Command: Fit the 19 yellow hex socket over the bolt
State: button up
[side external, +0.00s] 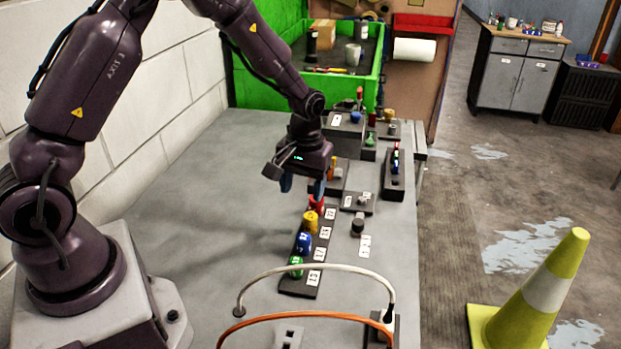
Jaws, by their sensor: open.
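The yellow socket (310,221) stands upright on a dark rack (287,287), between a red socket (317,205) behind it and a blue socket (304,243) in front. A green socket (296,267) is at the near end. White labels beside them are too small to read surely. My gripper (301,188) points down, open and empty, its blue fingertips above and slightly behind the red and yellow sockets. A short dark stud (358,222) right of the rack may be the bolt; I cannot tell for sure.
Dark fixtures with coloured parts (395,180) stand behind and right of the rack. A white cable (318,268) and an orange cable (300,315) arch over the near table. A green bin (240,85) is at the back. The table left of the rack is clear.

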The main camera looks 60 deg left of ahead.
aim_at(310, 216)
jog(key=shift+w+a+r+n+t, duration=0.1)
jog(key=shift+w+r+n+t, duration=0.15)
jog(key=shift+w, duration=0.3)
jog(key=shift+w+a+r+n+t, duration=0.1)
jog(key=shift+w+n+t, duration=0.05)
jog(key=shift+w+n, duration=0.3)
jog(key=shift+d+f, duration=0.1)
jog(key=shift+f, duration=4.9)
jog(key=c, duration=0.9)
